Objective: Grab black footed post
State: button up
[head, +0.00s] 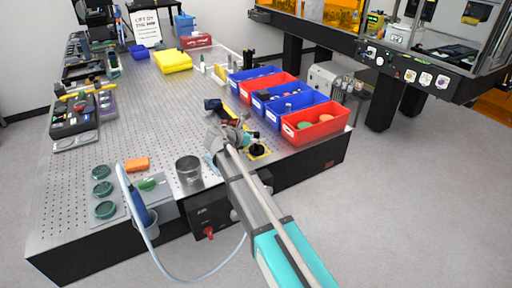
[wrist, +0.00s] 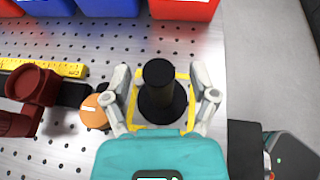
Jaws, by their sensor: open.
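The black footed post (wrist: 159,88) stands upright on a yellow-bordered square (wrist: 185,78) on the perforated table, in the middle of the wrist view. In the head view the post (head: 257,150) is partly hidden by my arm, near the table's front right edge. My gripper (wrist: 162,95) is open, with one finger on each side of the post. Gaps show between the fingers and the post, and I cannot tell whether the fingers are level with its foot or above it. In the head view my gripper (head: 232,140) is seen over the same spot.
An orange round thing (wrist: 95,110) sits close to the left finger, with a dark red fixture (wrist: 35,88) beyond it. Blue and red bins (head: 315,122) line the right table edge. A yellow ruler (wrist: 62,68) lies at left.

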dwell(0.3)
grip_shut()
dwell(0.3)
